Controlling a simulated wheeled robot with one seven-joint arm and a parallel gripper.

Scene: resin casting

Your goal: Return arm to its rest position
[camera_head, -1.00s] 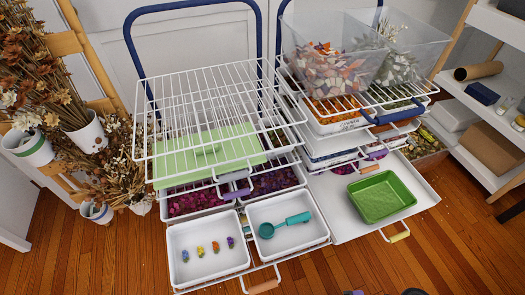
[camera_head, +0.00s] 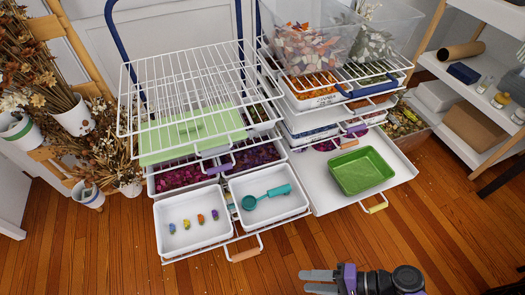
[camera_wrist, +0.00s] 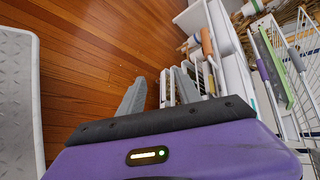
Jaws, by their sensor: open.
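My gripper (camera_head: 318,281) shows at the bottom of the head view, with grey fingers pointing left and a purple body. It is over the floor, in front of the wire-drawer rack and apart from it. In the wrist view my gripper (camera_wrist: 160,92) has its two grey fingers apart with nothing between them. The rest of my arm is mostly out of view.
Open drawers hold a white tray (camera_head: 228,233) with several small coloured pieces, a tray (camera_head: 300,206) with a teal scoop (camera_head: 265,197), and a green tray (camera_head: 362,171). Shelves (camera_head: 435,122) stand at right, dried flowers (camera_head: 25,85) at left. Wooden floor (camera_head: 450,230) is clear in front.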

